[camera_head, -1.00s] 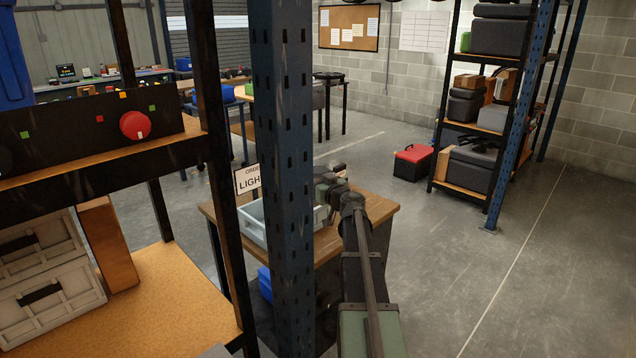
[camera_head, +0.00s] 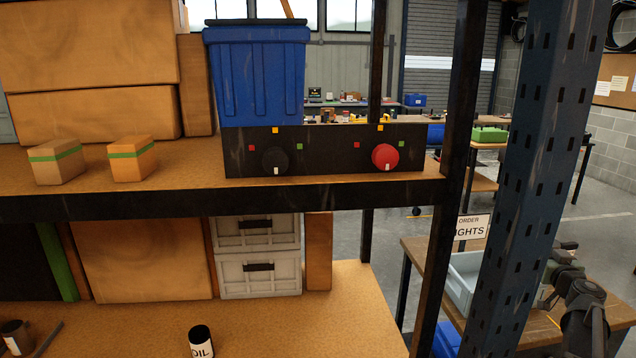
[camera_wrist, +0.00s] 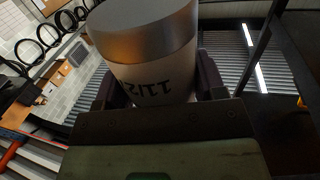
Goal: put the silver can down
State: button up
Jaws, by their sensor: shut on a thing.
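The silver can (camera_wrist: 150,40) fills the top middle of the wrist view. It has a plain silver end and a white label with dark lettering that reads upside down. My gripper (camera_wrist: 160,88) is shut on it, with one dark finger on each side of the label. In the head view my arm shows at the lower right edge, partly cut off by the frame. I cannot make out the can there.
A lower shelf (camera_head: 330,335) holds an oil can (camera_head: 201,342), white crates (camera_head: 258,275) and a brown can (camera_head: 15,338). The upper shelf holds a blue bin (camera_head: 258,75) and small boxes. A blue post (camera_head: 535,150) stands before a workbench with a grey tray (camera_head: 463,285).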

dwell(0.3)
notch_tip(320, 180, down, 20)
jog(key=b, duration=2)
jog(key=shift+f, duration=0.1)
jog(key=shift+r, duration=0.3)
jog(key=shift+f, duration=0.25)
jog(key=o, duration=1.2)
jog(key=s, duration=0.6)
jog(key=s+a, duration=0.1)
jog(key=s, duration=0.3)
jog(key=shift+s, duration=0.1)
jog(key=shift+o, duration=0.4)
jog(key=shift+s, duration=0.3)
